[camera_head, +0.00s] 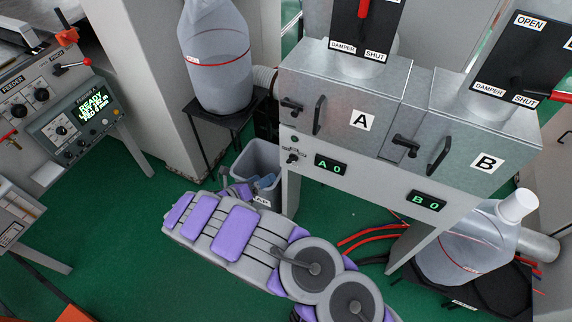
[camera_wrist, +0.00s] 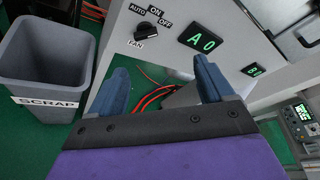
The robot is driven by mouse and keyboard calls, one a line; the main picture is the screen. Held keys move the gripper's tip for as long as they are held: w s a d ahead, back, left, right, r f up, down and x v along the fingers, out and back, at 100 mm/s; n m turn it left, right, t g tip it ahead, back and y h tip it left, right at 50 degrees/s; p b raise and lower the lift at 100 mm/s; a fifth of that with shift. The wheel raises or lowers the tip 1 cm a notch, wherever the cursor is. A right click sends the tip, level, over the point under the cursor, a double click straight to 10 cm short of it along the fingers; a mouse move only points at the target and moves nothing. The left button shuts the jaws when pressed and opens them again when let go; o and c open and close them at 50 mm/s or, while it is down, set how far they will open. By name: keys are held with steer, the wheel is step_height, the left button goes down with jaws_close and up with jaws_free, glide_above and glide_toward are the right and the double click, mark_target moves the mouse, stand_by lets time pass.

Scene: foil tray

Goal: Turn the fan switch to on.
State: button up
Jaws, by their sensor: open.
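The fan switch (camera_wrist: 146,31) is a black knob on the grey panel in the wrist view, with AUTO, ON and OFF labels above it and a FAN label below. I cannot tell for certain which label its pointer faces. It also shows small in the head view (camera_head: 292,158), below box A. My gripper (camera_wrist: 163,78) is open and empty, its two blue fingers spread apart. In the wrist view the knob lies above and between the fingertips, apart from them. In the head view my gripper (camera_head: 252,187) is in front of the grey bin, left of and below the switch.
The grey SCRAP bin (camera_wrist: 45,65) stands left of my gripper. The A 0 display (camera_wrist: 203,42) is right of the switch. Red cables (camera_wrist: 150,100) run under the panel. Box A (camera_head: 335,105) has protruding handles above the switch.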

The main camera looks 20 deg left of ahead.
mark_target(290, 162)
steer(key=shift+n+y, duration=0.4)
steer(key=shift+n, duration=0.2)
steer(key=b+x, duration=0.1)
steer(key=x, duration=0.4)
steer(key=a+f+b+x, duration=0.1)
steer(key=x, duration=0.4)
steer(key=f+b+x, duration=0.1)
steer(key=x, duration=0.4)
steer(key=shift+w+a+f+b, duration=0.1)
steer(key=shift+w+f+b, duration=0.1)
steer(key=shift+w+b, duration=0.2)
steer(key=shift+c, duration=0.3)
steer(key=shift+s, duration=0.1)
steer(key=c, duration=1)
